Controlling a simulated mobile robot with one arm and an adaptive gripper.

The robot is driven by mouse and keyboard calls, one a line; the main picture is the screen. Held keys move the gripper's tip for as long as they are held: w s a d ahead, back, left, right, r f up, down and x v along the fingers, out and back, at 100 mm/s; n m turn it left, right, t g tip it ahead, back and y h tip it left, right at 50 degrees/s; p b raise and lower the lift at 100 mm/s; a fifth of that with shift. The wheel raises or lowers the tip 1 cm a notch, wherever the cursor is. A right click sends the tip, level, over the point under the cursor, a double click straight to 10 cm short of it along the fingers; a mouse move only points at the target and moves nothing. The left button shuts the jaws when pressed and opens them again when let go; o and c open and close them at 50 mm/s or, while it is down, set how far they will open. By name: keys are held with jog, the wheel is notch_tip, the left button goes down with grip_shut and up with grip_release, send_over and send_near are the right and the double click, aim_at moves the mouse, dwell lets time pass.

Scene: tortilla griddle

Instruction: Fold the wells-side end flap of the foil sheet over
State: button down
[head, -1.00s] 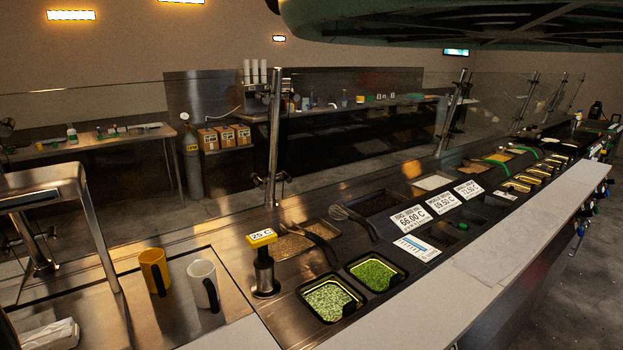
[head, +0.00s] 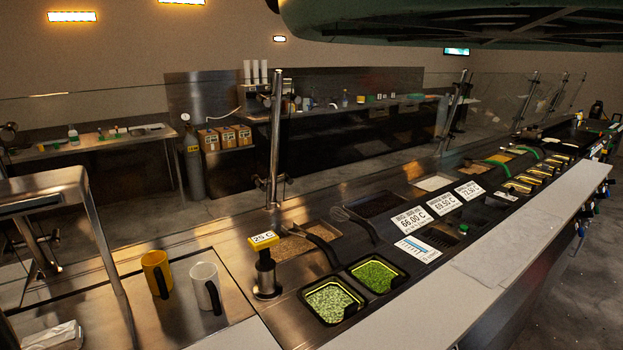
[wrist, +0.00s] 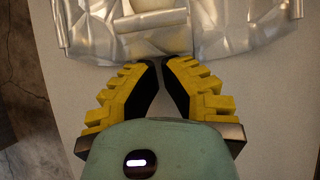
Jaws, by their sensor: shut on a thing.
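The foil sheet (wrist: 225,30) lies crumpled and shiny across the top of the wrist view, on a pale flat surface. A pale, rounded thing (wrist: 140,6) shows on it at the top edge, only partly in view. My gripper (wrist: 161,64) has yellow ribbed fingers with black pads. Its tips are close together at the foil's near edge and pinch it there. How much foil is between the pads is hidden.
The head view shows a long counter with food wells (head: 330,300), temperature signs (head: 412,219) and a pale front ledge (head: 410,315). A yellow mug (head: 156,272) and a white mug (head: 204,286) stand at left. A glass guard with metal posts (head: 275,140) runs behind the wells.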

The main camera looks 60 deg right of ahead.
jog(key=shift+s+a+f, duration=0.1)
jog(key=shift+a, duration=0.05)
jog(key=shift+w+a, duration=0.25)
jog(key=shift+a, duration=0.05)
jog(key=shift+w, duration=0.1)
jog(key=shift+w+a, duration=0.1)
jog(key=shift+a, duration=0.3)
jog(key=shift+r, duration=0.25)
jog(key=p+v, duration=0.2)
jog(key=p, duration=0.1)
jog(key=p+v, duration=0.3)
jog(key=shift+w+a+r, duration=0.15)
jog(key=shift+a+r, duration=0.1)
jog(key=shift+a, duration=0.05)
